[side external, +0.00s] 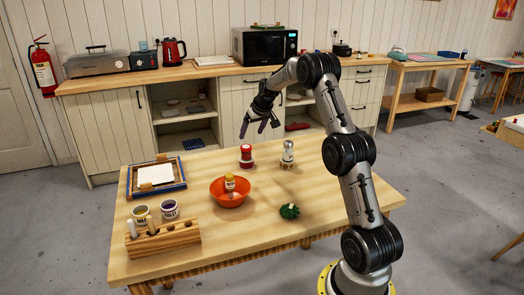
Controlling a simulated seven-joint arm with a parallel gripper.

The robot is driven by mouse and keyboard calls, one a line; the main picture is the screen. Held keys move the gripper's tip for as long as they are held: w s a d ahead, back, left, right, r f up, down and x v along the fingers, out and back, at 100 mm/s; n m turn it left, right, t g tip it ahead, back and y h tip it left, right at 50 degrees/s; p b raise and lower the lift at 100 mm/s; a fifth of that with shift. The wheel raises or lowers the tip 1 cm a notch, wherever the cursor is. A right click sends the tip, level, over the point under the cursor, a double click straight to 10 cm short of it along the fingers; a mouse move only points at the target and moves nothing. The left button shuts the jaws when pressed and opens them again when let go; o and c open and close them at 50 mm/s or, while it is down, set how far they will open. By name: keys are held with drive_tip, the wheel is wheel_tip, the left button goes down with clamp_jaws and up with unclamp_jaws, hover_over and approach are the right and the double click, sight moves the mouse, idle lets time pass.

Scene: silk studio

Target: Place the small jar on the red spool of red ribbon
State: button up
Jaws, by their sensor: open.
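A small jar (230,183), yellow at the top with a pale band, shows inside the orange bowl (217,197) on the wooden table. The red spool (246,153) stands upright behind the bowl, with a pale base. Its top looks free, though it is small in the view. The lower part of the jar is hard to make out.
A silver cylinder (288,152) stands right of the spool. A dark green bundle (289,211) lies at front right. Two paint tins (170,210), a wooden block holder (163,238) and a blue-framed tray (133,190) occupy the left side. The table's right part is clear.

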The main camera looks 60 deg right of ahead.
drive_tip(key=s+a+r+n+y, duration=0.1)
drive_tip(key=s+a+r, duration=0.1)
drive_tip(key=a+r, duration=0.5)
drive_tip(key=s+a+r+n, duration=0.1)
drive_tip(key=s+a+r, duration=0.15)
drive_tip(key=a, duration=0.85)
drive_tip(key=s+a+r+n+y, duration=0.1)
drive_tip(key=s+a+r, duration=0.25)
drive_tip(key=a, duration=0.45)
drive_tip(key=s+a+f+n, duration=0.1)
drive_tip(key=s+a, duration=0.7)
drive_tip(key=s, duration=0.3)
drive_tip(key=s+a+f+n+y, duration=0.1)
drive_tip(key=s+a+f+n, duration=0.1)
drive_tip(key=s+a, duration=0.6)
drive_tip(key=s, duration=0.3)
drive_tip(key=shift+s+t, duration=0.15)
drive_tip(key=shift+t, duration=0.15)
